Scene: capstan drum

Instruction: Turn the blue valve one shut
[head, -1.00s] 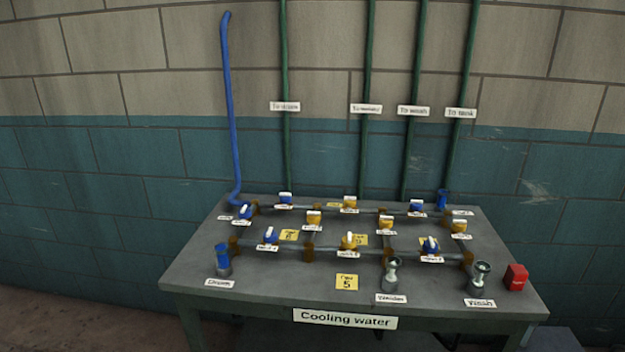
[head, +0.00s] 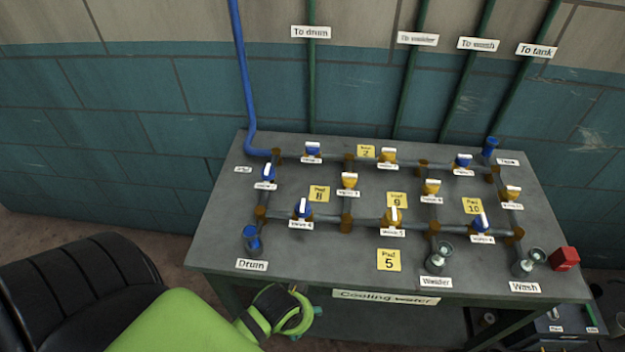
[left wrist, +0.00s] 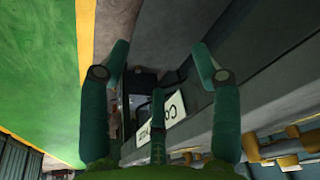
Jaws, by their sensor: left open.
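Several blue valves with white handles sit on the pipe grid of the grey table (head: 330,262). One is at the back left (head: 313,150), one on the left side pipe (head: 268,173), one at the front left (head: 302,209), one at the back right (head: 463,161) and one at the front right (head: 480,223). Their small labels are too blurred to tell surely which is valve one. My left gripper (head: 298,312) is open and empty in front of the table's front edge, below the top, away from all valves. Its open fingers (left wrist: 160,62) also show in the left wrist view. My right gripper is out of view.
Yellow valves, such as one at the front middle (head: 393,216), stand between the blue ones. Blue cups, metal outlets and a red box (head: 565,258) line the table's ends and front. A blue pipe (head: 241,80) rises at the back left. A "Cooling water" sign (head: 386,298) hangs on the front edge.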

